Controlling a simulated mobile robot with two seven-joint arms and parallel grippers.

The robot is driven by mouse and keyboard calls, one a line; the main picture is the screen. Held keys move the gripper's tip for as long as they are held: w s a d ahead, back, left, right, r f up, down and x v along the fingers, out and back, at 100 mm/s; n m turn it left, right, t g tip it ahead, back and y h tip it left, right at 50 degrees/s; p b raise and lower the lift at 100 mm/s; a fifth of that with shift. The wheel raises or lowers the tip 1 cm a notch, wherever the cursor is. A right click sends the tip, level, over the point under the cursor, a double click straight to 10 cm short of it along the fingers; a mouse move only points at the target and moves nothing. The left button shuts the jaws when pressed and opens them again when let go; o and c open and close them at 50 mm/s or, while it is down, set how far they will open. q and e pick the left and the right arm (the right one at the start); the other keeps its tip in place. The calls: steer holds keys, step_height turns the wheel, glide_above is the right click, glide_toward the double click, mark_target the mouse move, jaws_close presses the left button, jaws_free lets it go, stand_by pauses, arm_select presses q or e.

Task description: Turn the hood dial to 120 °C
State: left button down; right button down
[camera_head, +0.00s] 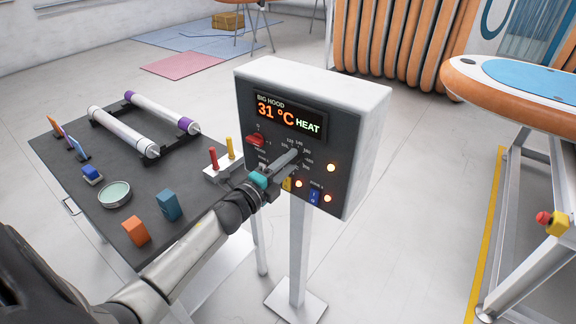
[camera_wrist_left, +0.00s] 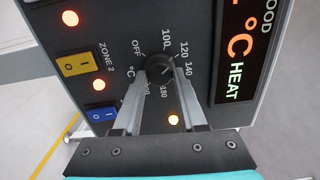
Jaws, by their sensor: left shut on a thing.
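The hood control box (camera_head: 312,85) is white with a dark front panel. Its display (camera_head: 289,113) reads "BIG HOOD", 31 °C and HEAT. My left gripper (camera_head: 293,157) reaches the panel from the lower left and hides most of the dial in the head view. In the left wrist view the black round dial (camera_wrist_left: 159,66) sits between the two fingertips of my left gripper (camera_wrist_left: 160,74), which is shut on it. Labels OFF, 100, 120, 140 and 180 show around the dial. I cannot tell for sure which label its pointer faces. My right gripper is not in view.
A red knob (camera_head: 256,140) sits left of the dial. Yellow (camera_wrist_left: 78,64) and blue (camera_wrist_left: 101,113) switches and lit orange lamps are beside it. A dark table (camera_head: 125,180) with rollers and blocks stands left. An orange board (camera_head: 500,90) lies on a stand at right.

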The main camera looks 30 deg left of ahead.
arm_select(q)
steer(key=shift+f+m, duration=0.1)
steer(key=shift+m, duration=0.5)
steer(key=shift+c, duration=2.4)
jaws_free()
steer(key=s+a+b, duration=0.1)
steer(key=s, duration=1.4)
steer(key=shift+s, duration=0.15)
steer(key=shift+a, duration=0.1)
